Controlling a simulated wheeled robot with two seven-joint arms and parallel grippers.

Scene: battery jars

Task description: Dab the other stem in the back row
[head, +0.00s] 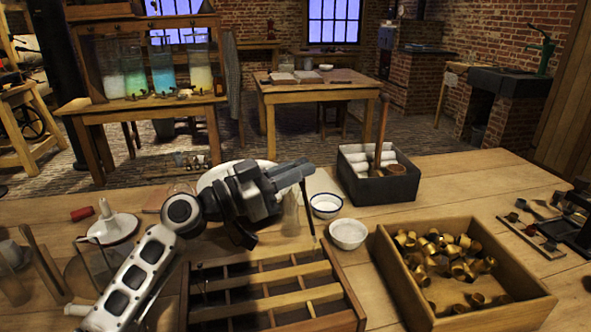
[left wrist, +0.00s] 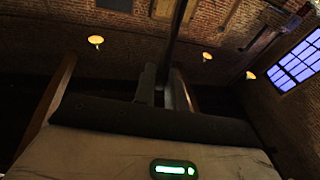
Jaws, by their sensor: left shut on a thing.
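My left gripper (head: 298,174) is shut on a thin dark stick (head: 309,212), which hangs almost upright with its lower tip above the back right part of a divided wooden tray (head: 345,290). In the left wrist view the same stick (left wrist: 178,35) runs up from between the fingers (left wrist: 165,85). The tray has several compartments in rows. A thin upright stem (head: 204,288) seems to stand at its left side. Other stems in the back row are too small or hidden to make out. I cannot tell whether the stick touches anything. My right gripper is not in view.
Two white bowls, one blue-rimmed (head: 326,205) and one plain (head: 348,234), stand close behind the tray. A wooden box of brass caps (head: 388,262) is to the right. A black crate (head: 397,188) with white rolls stands behind. Bare tabletop (head: 450,195) lies at the right.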

